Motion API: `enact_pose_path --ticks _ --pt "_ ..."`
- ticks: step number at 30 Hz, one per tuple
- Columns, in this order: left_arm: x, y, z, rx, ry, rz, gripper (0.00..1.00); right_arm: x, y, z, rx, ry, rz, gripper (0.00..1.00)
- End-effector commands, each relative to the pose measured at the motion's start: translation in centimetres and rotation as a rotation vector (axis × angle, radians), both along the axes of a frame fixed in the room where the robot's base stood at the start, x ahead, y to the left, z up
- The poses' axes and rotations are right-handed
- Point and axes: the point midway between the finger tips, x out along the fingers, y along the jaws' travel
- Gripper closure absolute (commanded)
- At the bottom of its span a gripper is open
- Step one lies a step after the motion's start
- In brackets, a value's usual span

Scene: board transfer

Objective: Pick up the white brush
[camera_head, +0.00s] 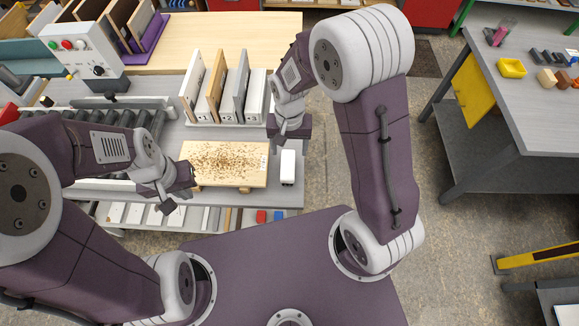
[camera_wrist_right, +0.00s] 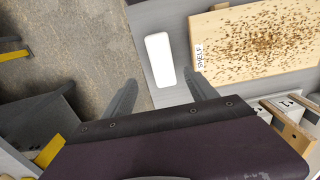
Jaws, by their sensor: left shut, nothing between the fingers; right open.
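The white brush (camera_head: 288,167) lies on the grey bench near its right edge, just right of the speckled wooden board (camera_head: 230,163). In the right wrist view the brush (camera_wrist_right: 160,58) is a plain white rounded block seen from above, beyond the fingertips. My right gripper (camera_wrist_right: 160,84) is open and empty, its two fingers either side of the line to the brush and apart from it. In the head view this gripper (camera_head: 289,130) is above and behind the brush. My left gripper (camera_head: 180,196) is shut and empty at the board's left edge.
Upright boards stand in a white rack (camera_head: 212,118) behind the wooden board. A roller conveyor (camera_head: 110,118) runs at the left, with a control box (camera_head: 85,50) behind it. The wooden board, labelled "SHELF" in the wrist view, carries brown debris. Floor lies right of the bench edge.

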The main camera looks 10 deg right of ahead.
Motion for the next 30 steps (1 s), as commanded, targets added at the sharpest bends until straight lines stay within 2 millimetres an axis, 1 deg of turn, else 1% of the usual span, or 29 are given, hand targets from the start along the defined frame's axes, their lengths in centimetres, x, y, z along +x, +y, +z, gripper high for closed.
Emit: enact_pose_path --ticks 2,3,9,15,17,19,21,23,26,30 --pt "0.0 0.0 0.0 0.0 0.0 0.0 1.0 0.0 0.1 0.0 0.001 -0.001 0.003 0.34" --pt "0.0 0.0 0.1 0.0 0.0 0.0 1.0 0.0 0.1 -0.4 0.0 0.0 0.003 0.34" --pt "0.0 0.0 0.4 0.0 0.0 0.0 1.0 -0.1 0.1 -3.3 0.0 0.0 0.002 0.34" --pt "0.0 0.0 0.6 0.0 0.0 0.0 1.0 -0.2 0.1 -4.2 0.0 0.0 0.002 0.34" --pt "0.0 0.0 0.9 0.0 0.0 0.0 1.0 -0.4 0.2 -5.2 -0.001 0.004 0.002 0.34" --pt "0.0 0.0 1.3 0.0 0.0 0.0 1.0 -0.7 0.3 -6.5 -0.001 0.004 0.003 0.34" --pt "0.0 0.0 1.3 0.0 0.0 0.0 1.0 -0.7 0.3 -7.8 0.0 0.003 0.002 0.34" --pt "0.0 0.0 1.3 0.0 0.0 0.0 1.0 -0.6 0.3 -8.5 0.0 0.0 0.002 0.34" --pt "0.0 0.0 1.3 0.0 0.0 0.0 1.0 -0.5 0.3 -9.0 0.001 -0.002 0.002 0.34" --pt "0.0 0.0 1.3 0.0 0.0 0.0 1.0 -0.5 0.3 -9.0 0.001 -0.003 0.002 0.34"
